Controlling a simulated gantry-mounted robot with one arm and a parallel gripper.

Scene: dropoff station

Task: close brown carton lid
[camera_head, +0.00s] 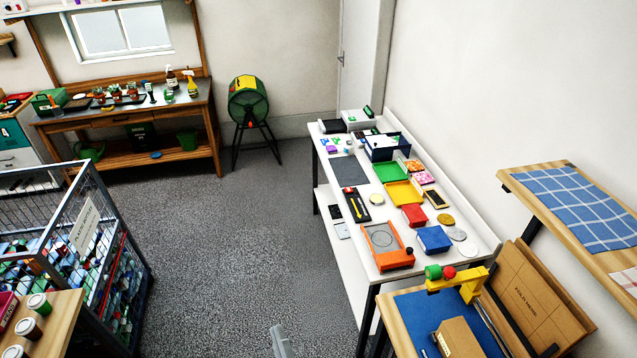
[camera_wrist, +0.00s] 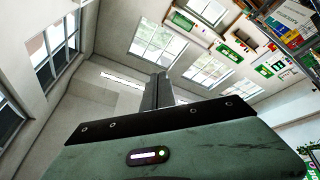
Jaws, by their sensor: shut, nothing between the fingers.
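A small brown carton (camera_head: 458,339) stands on a blue mat (camera_head: 412,312) on a wooden table at the bottom right of the head view. The frame edge cuts off its lower part, and I cannot tell how its lid stands. My gripper shows in the wrist view, its two grey fingers (camera_wrist: 158,92) together and empty, pointing toward windows and a wall. A grey tip (camera_head: 281,341) at the bottom edge of the head view looks like part of my arm, well left of the carton and apart from it.
A yellow stand (camera_head: 462,281) with red and green knobs is just behind the carton. Brown cardboard panels (camera_head: 532,297) lean at its right, below a wooden shelf (camera_head: 560,215). A white table (camera_head: 345,225) holds many small items. The grey floor (camera_head: 240,240) between is clear.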

